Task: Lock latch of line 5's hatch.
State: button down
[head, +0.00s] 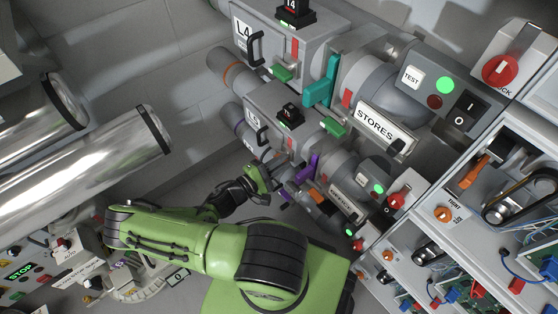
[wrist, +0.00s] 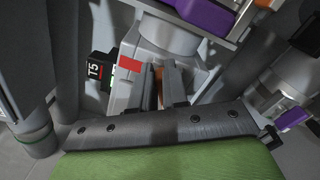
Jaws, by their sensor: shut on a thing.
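Line 5's grey housing (head: 268,112) bears an L5 label and a dark handle in the head view, below the larger L4 housing. In the wrist view, a black T5 display (wrist: 95,70) and a red mark (wrist: 130,64) sit on or beside a grey housing. My gripper (wrist: 164,88) is up against this housing, its two dark fingers close together. A thin orange-brown part (wrist: 159,82) shows between the fingers. Most of it is hidden, and I cannot tell whether it is the latch. In the head view, my gripper (head: 272,178) is just below the L5 housing and its fingertips are hard to make out.
A purple lever (head: 307,167) is close to the right of my gripper; a purple part (wrist: 205,16) shows above it in the wrist view. A teal lever (head: 322,84) is farther up. Racks with wiring (head: 475,205) stand right. Large silver pipes (head: 95,152) lie left.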

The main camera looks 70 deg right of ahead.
jog(key=m, duration=0.2)
jog(key=f+m, duration=0.1)
jog(key=m, duration=0.3)
jog(key=shift+s+a+f+b, duration=0.1)
jog(key=shift+s+f+b, duration=0.05)
jog(key=shift+f+b, duration=0.15)
jog(key=shift+m, duration=0.3)
jog(key=c, duration=1.1)
grip_release()
jog(key=shift+c, duration=0.2)
jog(key=p+v, duration=0.2)
jog(key=v, duration=1.3)
jog(key=shift+a, duration=0.4)
